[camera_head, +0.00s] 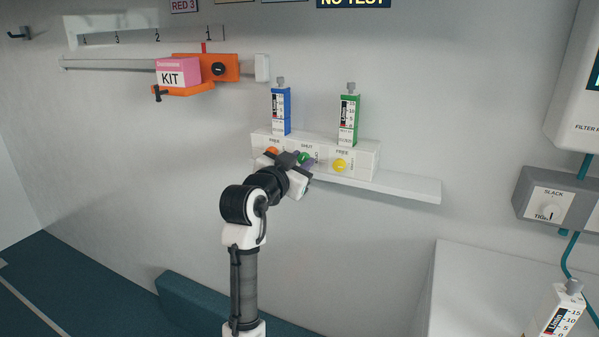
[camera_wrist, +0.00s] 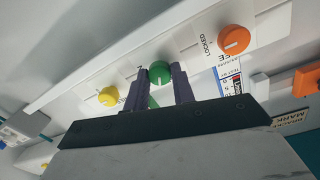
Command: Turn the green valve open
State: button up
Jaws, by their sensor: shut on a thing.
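The green valve (camera_head: 304,157) is a round knob on the front of a white valve block (camera_head: 368,161), between an orange knob (camera_head: 272,151) and a yellow knob (camera_head: 339,166). My gripper (camera_head: 306,162) reaches up to it from below. In the wrist view the green valve (camera_wrist: 159,73) sits between the two dark fingers of my gripper (camera_wrist: 160,80), which are shut on it. The orange knob (camera_wrist: 234,40) and yellow knob (camera_wrist: 108,96) stand apart on either side. The fingers and wrist hide part of the green valve's label and its mark.
A blue gauge (camera_head: 281,110) and a green gauge (camera_head: 349,119) stand on the valve block. A white shelf (camera_head: 410,187) juts out under it. A pink kit box (camera_head: 178,72) sits on an orange carriage to the left. A grey slack box (camera_head: 556,199) is at right.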

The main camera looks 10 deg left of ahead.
jog(key=m+b, duration=0.4)
jog(key=m, duration=0.2)
jog(key=shift+f+b, duration=0.15)
jog(key=shift+b, duration=0.15)
jog(key=m+b, duration=0.2)
jog(key=m, duration=0.1)
jog(key=shift+m, duration=0.3)
jog(key=shift+d+m+y+b, duration=0.1)
jog(key=shift+m+y+b, duration=0.2)
jog(key=shift+m+b, duration=0.8)
jog(key=shift+m+p, duration=0.35)
jog(key=shift+m, duration=0.15)
jog(key=o, duration=1)
jog(key=shift+s, duration=0.1)
jog(key=b+v, duration=0.1)
jog(key=v, duration=1.2)
jog(key=shift+s+r, duration=0.25)
jog(key=shift+s, duration=0.1)
